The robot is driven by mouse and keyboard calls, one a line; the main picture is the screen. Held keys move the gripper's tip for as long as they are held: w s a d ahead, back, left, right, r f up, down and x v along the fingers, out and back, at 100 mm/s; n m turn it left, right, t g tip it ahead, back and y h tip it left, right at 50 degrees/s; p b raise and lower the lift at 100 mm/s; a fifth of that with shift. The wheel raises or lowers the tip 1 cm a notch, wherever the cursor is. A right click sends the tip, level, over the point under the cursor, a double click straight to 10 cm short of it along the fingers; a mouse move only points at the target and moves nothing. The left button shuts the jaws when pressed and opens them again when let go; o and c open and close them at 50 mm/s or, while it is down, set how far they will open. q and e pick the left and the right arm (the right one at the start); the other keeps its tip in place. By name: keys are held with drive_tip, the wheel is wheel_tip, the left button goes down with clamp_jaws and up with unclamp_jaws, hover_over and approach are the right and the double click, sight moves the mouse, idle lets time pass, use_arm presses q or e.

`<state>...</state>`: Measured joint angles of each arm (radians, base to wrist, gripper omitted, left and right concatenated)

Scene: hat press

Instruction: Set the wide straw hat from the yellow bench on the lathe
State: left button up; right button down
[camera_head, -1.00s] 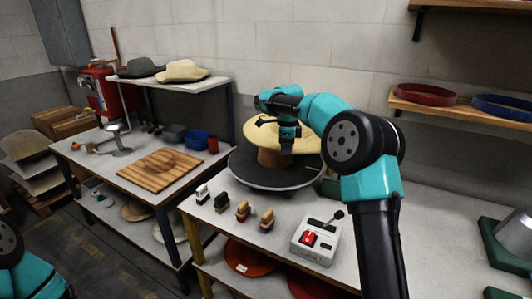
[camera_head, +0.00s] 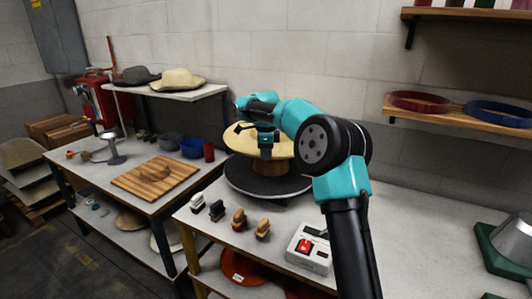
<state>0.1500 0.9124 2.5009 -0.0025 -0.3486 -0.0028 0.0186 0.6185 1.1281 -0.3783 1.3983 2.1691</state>
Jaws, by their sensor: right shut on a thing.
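The wide straw hat (camera_head: 238,140) shows as a broad pale tan disc at the centre of the head view. It sits over a brown wooden block (camera_head: 270,167) on the lathe's dark round plate (camera_head: 240,180). My right gripper (camera_head: 266,155) points down at the hat and is shut on it; the arm and gripper hide part of the hat. I cannot tell whether the hat rests on the block or hangs just above it. The lathe stands on the yellow-legged bench (camera_head: 377,213). My left gripper is out of view.
A grey control box (camera_head: 309,254) with a red switch and several small brushes (camera_head: 239,219) stand at the bench's front. A shelf (camera_head: 187,93) with two hats is at left. A wooden board (camera_head: 155,176) lies on the left table.

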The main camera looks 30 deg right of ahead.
hover_over(266, 194)
drive_tip(key=shift+f, duration=7.25)
drive_tip(key=c, duration=1.2)
unclamp_jaws()
drive_tip(key=shift+o, duration=0.2)
wheel_tip(266, 194, up, 18)
drive_tip(key=shift+a+f, duration=0.15)
drive_tip(key=shift+f, duration=0.1)
drive_tip(key=shift+f, duration=0.1)
